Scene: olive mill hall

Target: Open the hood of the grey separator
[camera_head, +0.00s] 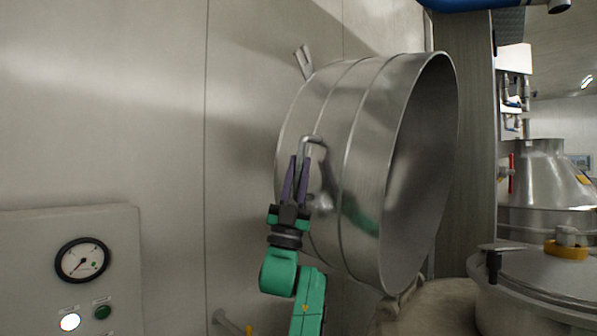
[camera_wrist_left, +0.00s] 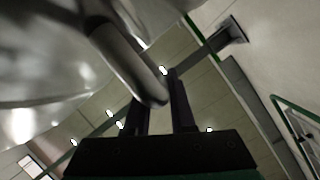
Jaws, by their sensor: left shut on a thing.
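The hood (camera_head: 350,150) of the grey separator is a large shiny steel drum. It is swung up and tilted on its side, its open mouth facing right, above the round separator body (camera_head: 445,305). A hinge bracket (camera_head: 402,298) shows at its lower edge. My left gripper (camera_head: 299,160) is at the hood's left side, its purple fingers shut on a bent bar handle (camera_head: 312,139). In the left wrist view the handle (camera_wrist_left: 130,65) runs between the dark fingers (camera_wrist_left: 160,105). My right gripper is not in view.
A grey control box with a dial gauge (camera_head: 82,260) and lit button stands at the lower left. A panelled wall (camera_head: 110,100) is close behind the hood. A lidded steel vessel (camera_head: 540,295) and a conical tank (camera_head: 548,185) stand at right.

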